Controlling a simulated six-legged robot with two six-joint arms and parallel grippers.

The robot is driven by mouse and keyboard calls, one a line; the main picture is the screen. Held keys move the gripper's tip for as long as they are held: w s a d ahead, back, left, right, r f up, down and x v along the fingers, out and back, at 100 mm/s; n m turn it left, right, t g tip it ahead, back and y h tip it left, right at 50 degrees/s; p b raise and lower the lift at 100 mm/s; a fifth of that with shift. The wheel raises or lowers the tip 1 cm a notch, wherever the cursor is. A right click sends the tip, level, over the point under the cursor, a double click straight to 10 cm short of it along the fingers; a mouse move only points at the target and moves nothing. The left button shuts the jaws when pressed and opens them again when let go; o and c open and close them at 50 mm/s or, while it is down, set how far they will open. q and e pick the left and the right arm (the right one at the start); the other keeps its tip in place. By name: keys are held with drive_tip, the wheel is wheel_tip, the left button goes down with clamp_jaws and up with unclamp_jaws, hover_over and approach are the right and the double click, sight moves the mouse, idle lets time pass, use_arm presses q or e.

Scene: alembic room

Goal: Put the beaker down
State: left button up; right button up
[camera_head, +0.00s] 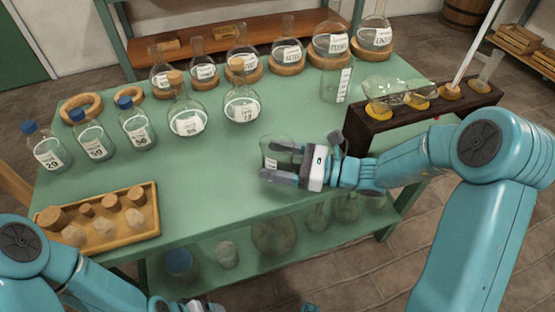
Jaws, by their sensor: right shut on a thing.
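A clear glass beaker (275,146) is at the right part of the green table (215,185), near the front edge. My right gripper (285,168) is shut on the beaker from the right, and its fingers hide part of the glass. The beaker looks upright. I cannot tell whether its bottom touches the table top. My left gripper (185,304) is low at the bottom edge of the picture, mostly cut off, and its jaws do not show clearly.
A dark wooden rack (385,124) with glassware stands right of my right gripper. A tray of corks (100,222) lies at the front left. Several labelled flasks and bottles stand behind. Another beaker (336,86) stands further back. The table's middle is clear.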

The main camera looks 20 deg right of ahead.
drive_tip(key=shift+s+a+f, duration=0.1)
drive_tip(key=shift+s+f, duration=0.1)
drive_tip(key=shift+f, duration=0.5)
drive_tip(key=o, duration=1)
drive_tip(key=shift+o, duration=0.2)
wheel_tip(320, 180, up, 22)
drive_tip(key=p, duration=0.4)
drive_tip(key=shift+w+f+p, duration=0.15)
drive_tip(key=shift+f+p, duration=0.1)
drive_tip(key=shift+p, duration=0.15)
